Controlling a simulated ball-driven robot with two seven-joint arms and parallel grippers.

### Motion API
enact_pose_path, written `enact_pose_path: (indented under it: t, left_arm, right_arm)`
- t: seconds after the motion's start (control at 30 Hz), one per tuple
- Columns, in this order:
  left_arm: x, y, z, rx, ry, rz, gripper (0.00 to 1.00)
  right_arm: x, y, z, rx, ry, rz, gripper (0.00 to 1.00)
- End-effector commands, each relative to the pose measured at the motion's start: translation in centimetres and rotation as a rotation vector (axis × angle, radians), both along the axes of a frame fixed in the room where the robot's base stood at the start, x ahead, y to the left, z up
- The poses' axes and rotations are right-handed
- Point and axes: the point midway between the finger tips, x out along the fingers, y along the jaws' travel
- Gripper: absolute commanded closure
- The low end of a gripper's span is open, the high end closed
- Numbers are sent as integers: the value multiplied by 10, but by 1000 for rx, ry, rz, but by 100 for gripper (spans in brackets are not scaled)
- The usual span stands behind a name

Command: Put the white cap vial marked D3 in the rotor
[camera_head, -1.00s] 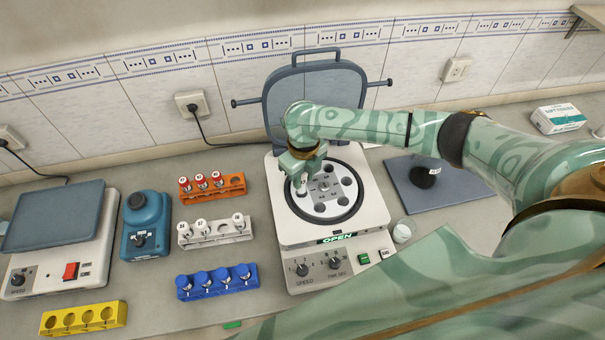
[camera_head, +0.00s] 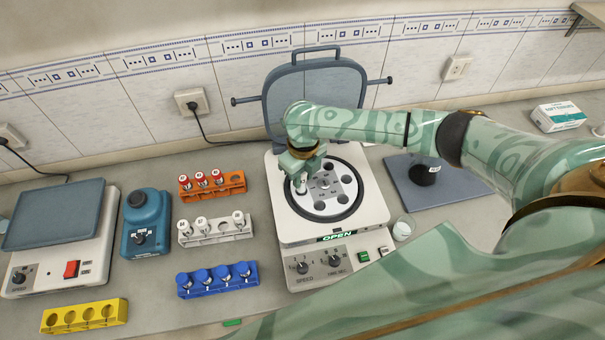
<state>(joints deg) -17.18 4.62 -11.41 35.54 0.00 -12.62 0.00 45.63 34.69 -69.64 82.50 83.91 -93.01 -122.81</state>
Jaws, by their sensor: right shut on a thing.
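The centrifuge stands with its lid up, and its round grey rotor (camera_head: 325,187) with several dark holes is exposed. My right gripper (camera_head: 301,179) is over the left side of the rotor. It is shut on a white-capped vial (camera_head: 301,187), upright at a left-hand rotor hole. I cannot tell how deep the vial sits, and its mark is not readable. The white rack (camera_head: 216,238) holds white-capped vials, with one empty place between the second vial and the last. My left gripper is not in view.
An orange rack (camera_head: 237,190) with red-capped vials, a blue rack (camera_head: 220,286) with blue-capped vials and an empty yellow rack (camera_head: 84,316) stand left of the centrifuge. The raised lid (camera_head: 316,95) is behind the rotor.

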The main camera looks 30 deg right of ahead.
Motion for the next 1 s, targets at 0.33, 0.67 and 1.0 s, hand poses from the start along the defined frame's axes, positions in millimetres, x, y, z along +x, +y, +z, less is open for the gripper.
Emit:
enact_pose_path:
  t: [0.33, 0.67, 1.0]
  left_arm:
    - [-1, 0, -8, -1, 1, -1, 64]
    - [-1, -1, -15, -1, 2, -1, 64]
    - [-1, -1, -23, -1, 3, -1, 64]
  right_arm:
    - [0, 0, -11, 0, 0, 0, 96]
    - [0, 0, -23, -1, 0, -1, 96]
    - [0, 0, -35, 0, 0, 0, 96]
